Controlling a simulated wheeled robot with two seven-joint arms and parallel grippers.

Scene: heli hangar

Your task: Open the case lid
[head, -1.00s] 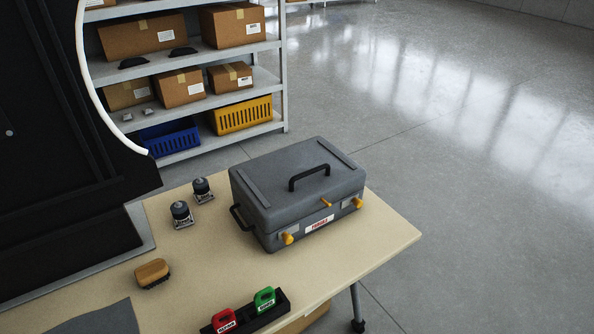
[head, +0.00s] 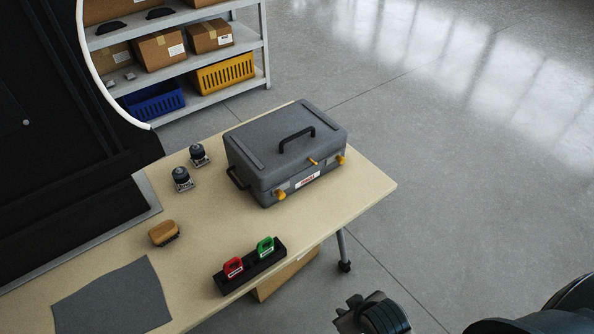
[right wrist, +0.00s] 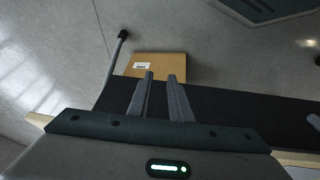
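The grey case (head: 285,152) stands on the workbench with its lid down. A black carry handle (head: 297,138) is on top of the lid and another is on its left side. Yellow-orange latches (head: 280,195) sit at both ends of the front face, with a small orange pin (head: 313,162) between them and a white-and-red label below. My right gripper (head: 372,315) is low at the bottom edge, off the bench's front right side and well away from the case. In the right wrist view its two fingers (right wrist: 160,78) are apart with nothing between them. My left gripper is out of view.
The workbench (head: 345,195) also holds two dark bottle-like items (head: 182,178), a wooden brush (head: 163,233), a grey cloth (head: 112,300) and a black holder with red and green tags (head: 249,266). A cardboard box (head: 285,274) is below. Shelving stands behind; floor at right is clear.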

